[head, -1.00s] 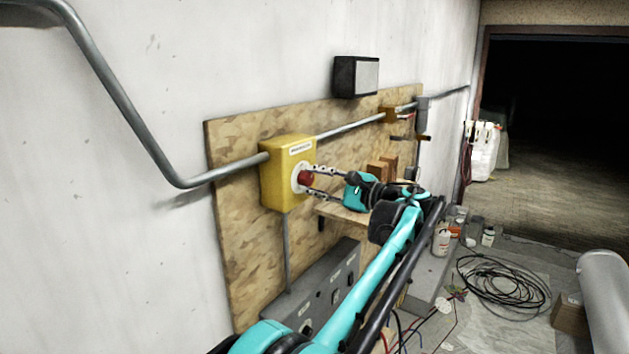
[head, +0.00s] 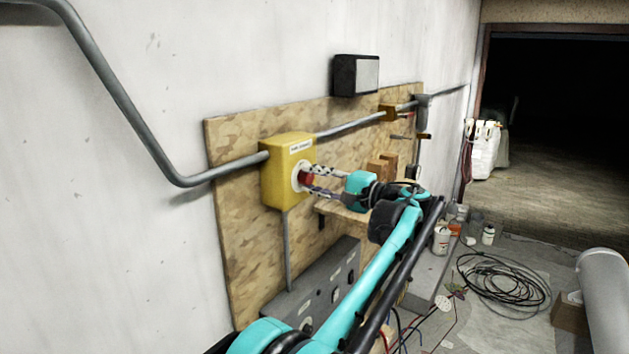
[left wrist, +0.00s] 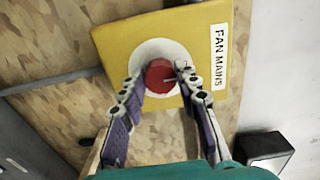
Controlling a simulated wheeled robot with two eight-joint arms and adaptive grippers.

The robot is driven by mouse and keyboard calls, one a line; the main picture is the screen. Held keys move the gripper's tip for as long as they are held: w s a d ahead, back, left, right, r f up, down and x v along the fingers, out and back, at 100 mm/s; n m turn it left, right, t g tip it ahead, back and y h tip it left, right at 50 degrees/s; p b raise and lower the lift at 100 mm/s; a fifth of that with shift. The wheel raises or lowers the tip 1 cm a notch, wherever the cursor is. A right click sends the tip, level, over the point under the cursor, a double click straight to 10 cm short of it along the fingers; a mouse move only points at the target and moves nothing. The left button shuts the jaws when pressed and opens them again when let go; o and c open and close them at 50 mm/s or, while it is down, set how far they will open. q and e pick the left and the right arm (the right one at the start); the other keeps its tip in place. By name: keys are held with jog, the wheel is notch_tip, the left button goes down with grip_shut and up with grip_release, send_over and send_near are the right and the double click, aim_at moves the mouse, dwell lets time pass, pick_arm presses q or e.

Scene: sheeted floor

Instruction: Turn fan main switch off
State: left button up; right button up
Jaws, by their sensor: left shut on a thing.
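The fan main switch is a yellow box (head: 284,183) on a wooden board, with a red round knob (head: 305,179) on a pale disc. In the left wrist view the yellow box (left wrist: 205,50) carries a label reading "FAN MAINS" (left wrist: 219,57), and the red knob (left wrist: 160,77) shows a thin pale line on its face. My left gripper (head: 316,181) is at the knob, with one finger on each side of it. In the left wrist view the fingers of my left gripper (left wrist: 157,82) are closed around the knob's edges. My right gripper is not in view.
Metal conduit (head: 225,171) runs along the wall into the box. A grey panel box (head: 325,285) and a small wooden shelf (head: 345,213) are below. A black-and-grey box (head: 357,76) hangs above. Coiled black cable (head: 503,285) lies on the floor to the right.

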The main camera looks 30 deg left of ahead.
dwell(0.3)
pick_arm(q)
jog(key=o, duration=1.2)
jog(key=shift+c, duration=0.2)
jog(key=d, duration=1.2)
jog(key=shift+s, duration=0.45)
